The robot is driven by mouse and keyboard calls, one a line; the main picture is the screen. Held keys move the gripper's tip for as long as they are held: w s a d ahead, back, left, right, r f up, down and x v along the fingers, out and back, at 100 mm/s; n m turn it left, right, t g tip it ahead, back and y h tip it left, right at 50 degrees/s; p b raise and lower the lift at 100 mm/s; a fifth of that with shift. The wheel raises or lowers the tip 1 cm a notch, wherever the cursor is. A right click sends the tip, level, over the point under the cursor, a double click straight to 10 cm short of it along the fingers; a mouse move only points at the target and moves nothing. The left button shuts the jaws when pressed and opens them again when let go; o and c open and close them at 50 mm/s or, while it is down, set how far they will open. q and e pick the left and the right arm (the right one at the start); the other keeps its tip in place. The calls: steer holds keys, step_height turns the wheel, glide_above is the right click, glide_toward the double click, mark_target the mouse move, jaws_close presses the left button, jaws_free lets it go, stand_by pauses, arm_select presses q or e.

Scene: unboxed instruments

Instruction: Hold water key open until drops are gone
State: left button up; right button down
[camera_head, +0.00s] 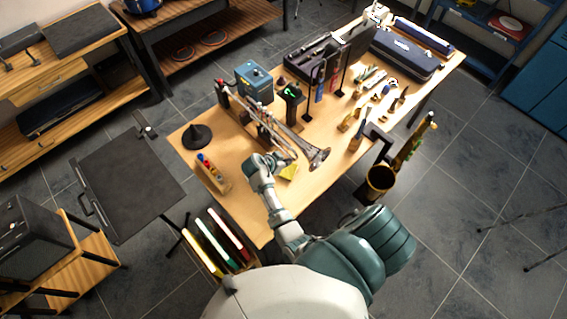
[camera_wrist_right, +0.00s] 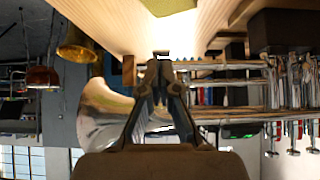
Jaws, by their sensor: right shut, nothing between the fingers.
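A silver trumpet (camera_head: 290,138) lies in a dark stand on the wooden table, its bell (camera_head: 318,158) toward the near right side. My right gripper (camera_head: 278,160) is at the trumpet's near side, left of the bell. In the right wrist view my right gripper (camera_wrist_right: 162,62) is shut with nothing between its fingers. The fingertips are close to the trumpet's tubing (camera_wrist_right: 225,68); I cannot tell whether they touch it. The bell (camera_wrist_right: 102,112) shows behind the fingers and the valves (camera_wrist_right: 292,90) at right. The water key and any drops cannot be made out. My left gripper is not in view.
A yellow cloth (camera_head: 289,172) lies beside my right gripper. A small rack of coloured bottles (camera_head: 213,172) and a black cone stand (camera_head: 197,136) are at left. A blue box (camera_head: 254,82) is behind the trumpet. A brass horn (camera_head: 380,180) hangs off the table's right edge.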

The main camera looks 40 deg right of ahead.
steer(key=shift+d+f, duration=0.1)
steer(key=shift+d, duration=0.05)
steer(key=shift+a, duration=0.25)
arm_select(q)
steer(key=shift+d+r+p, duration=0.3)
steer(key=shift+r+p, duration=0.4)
steer(key=shift+p, duration=0.05)
arm_select(e)
steer(key=shift+a+r, duration=0.25)
steer(key=shift+r, duration=0.75)
stand_by(0.9)
